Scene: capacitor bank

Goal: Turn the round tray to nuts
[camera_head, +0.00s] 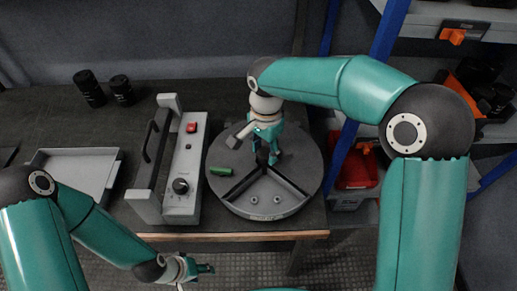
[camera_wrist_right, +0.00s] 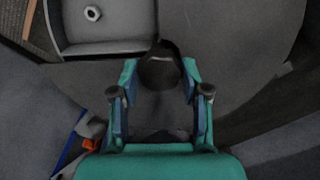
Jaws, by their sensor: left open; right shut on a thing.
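The grey round tray (camera_head: 308,160) lies on the dark bench. Its walled front section (camera_head: 265,188) faces me and holds a pair of nuts (camera_head: 253,200); one nut (camera_wrist_right: 92,13) also shows in the right wrist view. A green cylinder (camera_head: 221,170) lies on the tray's left part. My right gripper (camera_head: 268,156) points down over the tray's middle and is shut on a dark knob (camera_wrist_right: 160,69), mostly hidden in the head view. My left gripper (camera_head: 207,268) is open and empty, low in front of the bench edge, away from the tray.
A grey control box (camera_head: 185,165) with a red switch and black dial stands close left of the tray. A grey open bin (camera_head: 75,170) and two black cylinders (camera_head: 90,88) are further left. Blue shelf posts and a red bin (camera_head: 357,170) are close on the right.

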